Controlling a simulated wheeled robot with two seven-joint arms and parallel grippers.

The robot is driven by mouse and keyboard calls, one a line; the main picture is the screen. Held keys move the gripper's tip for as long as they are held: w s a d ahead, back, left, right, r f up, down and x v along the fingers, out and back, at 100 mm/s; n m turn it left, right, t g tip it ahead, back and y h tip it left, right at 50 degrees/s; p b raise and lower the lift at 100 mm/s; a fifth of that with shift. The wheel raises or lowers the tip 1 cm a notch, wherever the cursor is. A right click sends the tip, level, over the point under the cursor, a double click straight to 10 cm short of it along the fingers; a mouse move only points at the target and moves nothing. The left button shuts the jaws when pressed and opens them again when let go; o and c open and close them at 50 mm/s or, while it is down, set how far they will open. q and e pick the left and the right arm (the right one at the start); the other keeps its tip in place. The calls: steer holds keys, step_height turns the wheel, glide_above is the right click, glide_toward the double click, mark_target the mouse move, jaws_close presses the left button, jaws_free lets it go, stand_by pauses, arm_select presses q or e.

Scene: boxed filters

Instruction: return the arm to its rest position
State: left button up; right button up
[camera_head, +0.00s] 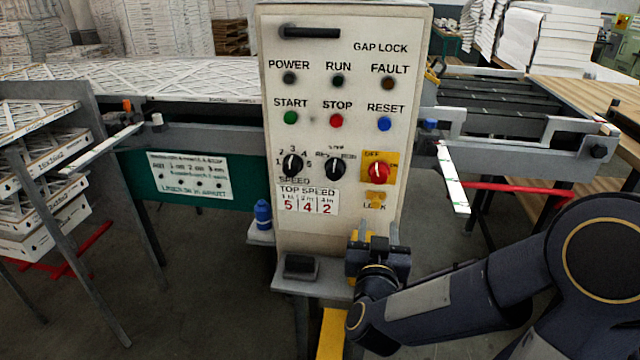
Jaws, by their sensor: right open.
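My right arm reaches in from the lower right. My right gripper (373,238) is open, with its fingers pointing up, in front of the lower part of the control panel (300,225). It is below the yellow lock piece (376,200) and the red rotary switch (380,170). I see nothing held between the fingers. A yellow part shows behind the fingers, and I cannot tell whether they touch it. My left gripper is not in view.
A small shelf (285,283) at the panel's foot bears a black block (299,266). A blue bottle (263,214) stands left of the panel. Boxed filters (45,215) are stacked at left. A conveyor (490,100) and a red bar (520,190) lie at right.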

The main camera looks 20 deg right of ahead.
steer(key=s+a+r+n+g+y+p, duration=0.3)
steer(key=s+a+r+n+y+p, duration=0.25)
steer(key=a+y, duration=0.5)
steer(key=s+g+y+p, duration=0.3)
steer(key=s+g+p, duration=0.2)
steer(key=s, duration=0.9)
steer(key=shift+s+f+m+g, duration=0.25)
steer(key=shift+m+g, duration=0.2)
steer(key=shift+g, duration=0.35)
